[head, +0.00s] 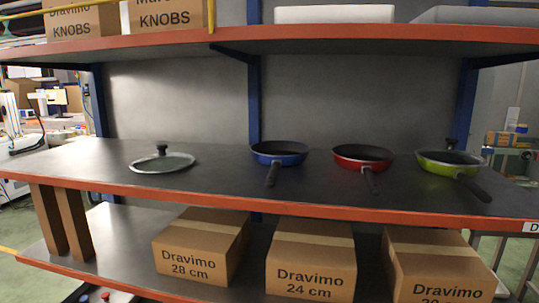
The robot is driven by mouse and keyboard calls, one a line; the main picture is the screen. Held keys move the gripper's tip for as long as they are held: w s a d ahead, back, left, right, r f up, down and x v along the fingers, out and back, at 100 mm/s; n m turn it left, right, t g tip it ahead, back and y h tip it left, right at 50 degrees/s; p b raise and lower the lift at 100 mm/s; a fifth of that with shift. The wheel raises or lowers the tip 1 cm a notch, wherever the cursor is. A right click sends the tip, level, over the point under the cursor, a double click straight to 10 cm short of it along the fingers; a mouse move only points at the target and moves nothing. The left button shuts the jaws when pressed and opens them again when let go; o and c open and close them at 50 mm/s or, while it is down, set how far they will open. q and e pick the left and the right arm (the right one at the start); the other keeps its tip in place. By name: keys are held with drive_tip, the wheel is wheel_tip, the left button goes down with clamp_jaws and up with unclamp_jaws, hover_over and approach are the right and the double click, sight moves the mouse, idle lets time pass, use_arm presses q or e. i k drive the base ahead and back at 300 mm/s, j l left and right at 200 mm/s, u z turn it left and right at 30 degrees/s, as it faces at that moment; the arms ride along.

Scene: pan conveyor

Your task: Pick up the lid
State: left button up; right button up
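A round glass lid (163,163) with a black knob on top lies on the left part of the dark middle shelf (215,181). Nothing touches it. A blue pan (280,152), a red pan (362,157) and a green pan (448,162) stand in a row to its right, their black handles pointing toward the front edge. A second black knob sticks up at the green pan, so a lid may be on it. Neither of my grippers shows in the head view.
Cardboard boxes (203,246) labelled Dravimo stand on the lower shelf. An upper shelf (300,39) with more boxes hangs above. Blue posts (254,100) stand behind. The middle shelf is clear around the lid and between it and the blue pan.

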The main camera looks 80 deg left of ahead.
sight(163, 162)
drive_tip(key=l+u, duration=0.1)
drive_tip(key=u, duration=3.35)
drive_tip(key=i+j+z, duration=0.1)
drive_tip(key=j, duration=0.3)
drive_tip(key=i+j+z, duration=0.15)
drive_tip(key=j, duration=0.3)
drive_tip(key=i+j+z, duration=0.1)
drive_tip(key=j, duration=0.3)
drive_tip(key=i+j+z, duration=0.1)
drive_tip(key=j, duration=0.35)
drive_tip(key=i, duration=0.1)
